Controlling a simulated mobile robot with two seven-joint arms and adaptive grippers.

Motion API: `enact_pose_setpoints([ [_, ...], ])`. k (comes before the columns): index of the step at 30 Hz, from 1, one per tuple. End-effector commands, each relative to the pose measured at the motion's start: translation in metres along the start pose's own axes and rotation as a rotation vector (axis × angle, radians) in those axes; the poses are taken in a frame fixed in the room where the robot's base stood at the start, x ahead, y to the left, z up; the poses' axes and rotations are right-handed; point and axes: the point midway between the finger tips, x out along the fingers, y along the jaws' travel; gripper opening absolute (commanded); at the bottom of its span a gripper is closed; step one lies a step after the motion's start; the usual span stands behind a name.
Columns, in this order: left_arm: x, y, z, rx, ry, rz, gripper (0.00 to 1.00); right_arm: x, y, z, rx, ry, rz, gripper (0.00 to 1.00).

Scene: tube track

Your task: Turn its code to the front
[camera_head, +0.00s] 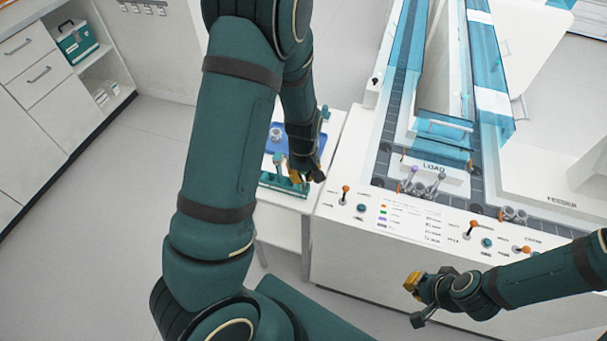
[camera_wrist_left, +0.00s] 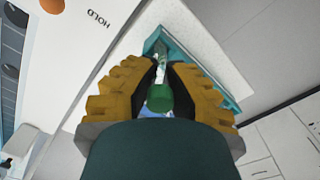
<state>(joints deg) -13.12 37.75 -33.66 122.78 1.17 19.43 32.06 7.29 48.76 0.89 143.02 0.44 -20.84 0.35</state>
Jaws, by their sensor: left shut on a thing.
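A tube with a green cap (camera_wrist_left: 158,98) is between the yellow-padded fingers of my left gripper (camera_wrist_left: 160,90) in the left wrist view. The gripper is shut on it. Most of the tube body is hidden behind the cap and fingers, and I cannot make out a code on it. In the head view my left gripper (camera_head: 305,172) is low over the teal rack (camera_head: 283,182) on the small side table. The rack also shows beyond the fingers in the left wrist view (camera_wrist_left: 208,66). My right gripper (camera_head: 415,300) is empty, fingers apart, in front of the white machine.
A blue tray (camera_head: 271,147) with a small round item lies behind the rack. The white machine (camera_head: 340,240) stands right of the side table, with orange-topped levers, a LOAD bay (camera_head: 433,168) and several tubes in carriers on its dark track. Floor is clear at left.

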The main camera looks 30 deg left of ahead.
Motion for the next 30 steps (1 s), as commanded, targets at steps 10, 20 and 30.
enact_pose_setpoints([
  [10,0.0011,-0.0008,-0.0003,0.698,0.0,0.001,0.0,0.0098,0.0037,0.0009,0.0,0.0,0.0,0.0],
  [20,-0.0001,-0.0006,0.0001,1.169,-0.001,0.0,0.0,0.0112,0.0042,0.0011,0.0,0.0,0.0,0.0],
  [30,0.0005,-0.0005,0.0001,1.182,0.0,0.0,0.0,0.0118,0.0045,0.0012,0.0,0.0,0.0,0.0],
])
